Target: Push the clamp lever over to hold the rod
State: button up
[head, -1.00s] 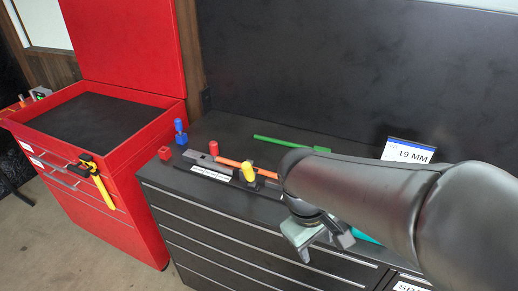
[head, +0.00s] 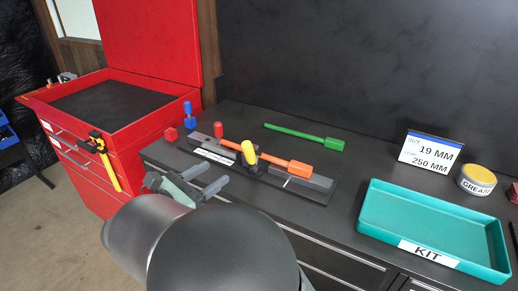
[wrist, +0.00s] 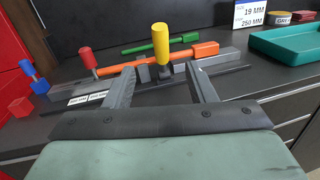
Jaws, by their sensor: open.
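The clamp lever with a yellow knob (head: 249,152) stands upright at the middle of the dark fixture (head: 318,188) on the black cabinet top. In the wrist view its yellow knob (wrist: 161,43) shows straight ahead, between and beyond my fingers. The orange rod (head: 280,161) lies along the fixture, passing behind the lever, with its thick end to the right. A lever with a red knob (head: 218,130) stands at the fixture's left end. My gripper (head: 208,188) is open and empty, in front of the fixture and apart from the lever. Its two fingers (wrist: 162,92) are spread wide.
A green rod (head: 305,135) lies behind the fixture. A blue-knobbed piece (head: 188,114) and a red block (head: 170,134) are at the left. A teal KIT tray (head: 385,242), size sign (head: 430,151) and grease tin (head: 477,179) are at the right. A red tool chest (head: 110,150) stands left.

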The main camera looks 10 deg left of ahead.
aim_at(250, 159)
jog(key=p+x, duration=0.1)
jog(key=x, duration=1.4)
jog(key=shift+w+d+p, duration=0.1)
jog(key=shift+d+p, duration=0.1)
jog(key=shift+p, duration=0.2)
jog(key=shift+c, duration=0.2)
grip_shut()
